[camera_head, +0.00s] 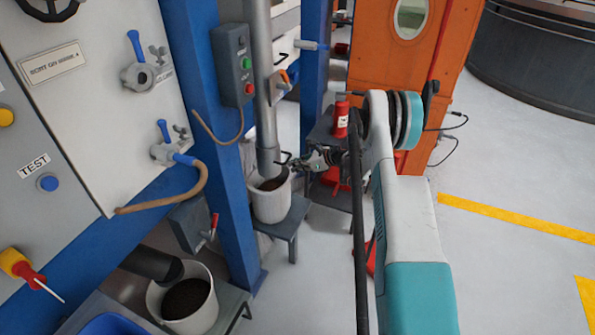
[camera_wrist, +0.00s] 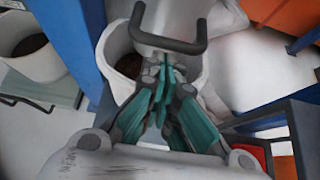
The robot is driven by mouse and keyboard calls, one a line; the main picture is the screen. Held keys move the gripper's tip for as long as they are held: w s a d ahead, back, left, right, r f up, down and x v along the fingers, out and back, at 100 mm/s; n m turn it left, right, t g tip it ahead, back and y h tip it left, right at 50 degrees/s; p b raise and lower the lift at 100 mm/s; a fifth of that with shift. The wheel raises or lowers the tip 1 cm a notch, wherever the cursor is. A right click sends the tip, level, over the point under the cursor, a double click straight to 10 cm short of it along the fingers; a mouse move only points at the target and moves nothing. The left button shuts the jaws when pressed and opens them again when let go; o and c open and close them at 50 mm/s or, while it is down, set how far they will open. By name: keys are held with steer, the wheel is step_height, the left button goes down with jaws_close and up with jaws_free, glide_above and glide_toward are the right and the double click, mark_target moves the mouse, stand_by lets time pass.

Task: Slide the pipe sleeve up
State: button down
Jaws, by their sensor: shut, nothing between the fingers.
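The grey vertical pipe (camera_head: 262,75) comes down to the white bucket. Its lower end, the sleeve (camera_head: 268,158), reaches the bucket's mouth. A small dark handle (camera_head: 284,157) sticks out from it to the right. In the wrist view a dark U-shaped handle (camera_wrist: 165,43) crosses the top, just past the fingertips. My gripper (camera_head: 298,164) is beside the sleeve's lower end, right of the handle. It also shows in the wrist view (camera_wrist: 165,68), shut and empty, its tips close under the handle bar. I cannot tell whether they touch it.
The white bucket (camera_head: 270,204) with dark contents stands on a grey stool (camera_head: 292,222). A blue column (camera_head: 208,130) with a button box (camera_head: 233,65) is close on the left. Floor at right is clear.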

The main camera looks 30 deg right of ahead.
stand_by(0.3)
step_height(320, 180, up, 13)
steer(key=p, duration=0.4)
steer(key=shift+f+p, duration=0.15)
steer(key=shift+p, duration=0.15)
steer(key=shift+f, duration=0.1)
steer(key=s+d+r, duration=0.1)
steer(key=s+d, duration=0.4)
steer(key=s, duration=0.2)
steer(key=shift+s+d+r, duration=0.2)
steer(key=shift+d+r, duration=0.05)
steer(key=shift+d, duration=0.15)
stand_by(0.3)
